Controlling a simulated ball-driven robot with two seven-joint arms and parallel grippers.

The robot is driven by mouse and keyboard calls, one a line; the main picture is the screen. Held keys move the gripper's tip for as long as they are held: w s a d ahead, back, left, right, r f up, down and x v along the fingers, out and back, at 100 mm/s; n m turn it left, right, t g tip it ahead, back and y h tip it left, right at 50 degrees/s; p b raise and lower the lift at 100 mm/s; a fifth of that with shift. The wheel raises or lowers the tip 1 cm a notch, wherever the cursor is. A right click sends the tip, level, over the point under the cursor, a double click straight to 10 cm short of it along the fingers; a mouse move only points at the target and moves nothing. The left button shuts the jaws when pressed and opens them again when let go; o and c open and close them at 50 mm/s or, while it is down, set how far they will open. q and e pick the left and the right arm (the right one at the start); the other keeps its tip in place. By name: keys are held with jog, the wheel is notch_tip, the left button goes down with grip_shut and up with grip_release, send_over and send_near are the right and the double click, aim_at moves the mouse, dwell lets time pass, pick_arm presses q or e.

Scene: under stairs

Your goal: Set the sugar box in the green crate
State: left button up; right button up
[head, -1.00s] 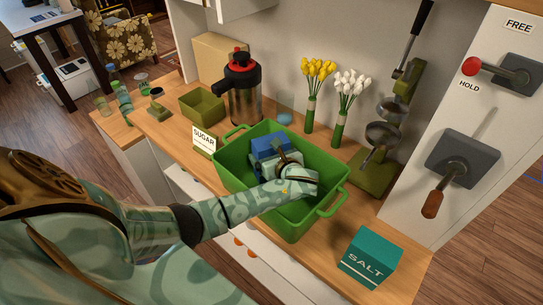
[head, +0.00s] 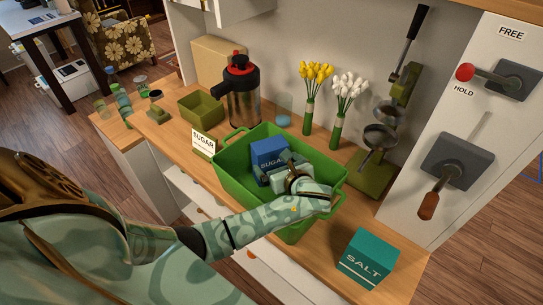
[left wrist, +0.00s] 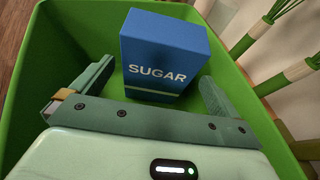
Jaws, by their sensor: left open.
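The blue sugar box (head: 268,156) stands inside the green crate (head: 230,168) on the wooden counter. In the left wrist view the sugar box (left wrist: 165,52) shows its SUGAR label, upright near the crate's far wall. My left gripper (head: 285,168) is inside the crate, just in front of the box. In the left wrist view its jaws (left wrist: 150,90) are wide open and the box stands beyond them, with a gap visible on each side. The left hand hides part of the crate's floor and the box's lower right side. My right gripper is not in view.
A SALT box (head: 368,258) stands at the counter's front right. A white SUGAR sign (head: 203,142) stands left of the crate. Behind are a coffee pot (head: 241,92), yellow flowers (head: 316,73), white flowers (head: 349,85) and a green lever machine (head: 375,175).

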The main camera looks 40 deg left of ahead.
pick_arm(q)
jog(key=v, duration=0.5)
jog(key=shift+s+d+r, duration=0.15)
jog(key=shift+s+d, duration=0.05)
jog(key=shift+d, duration=0.1)
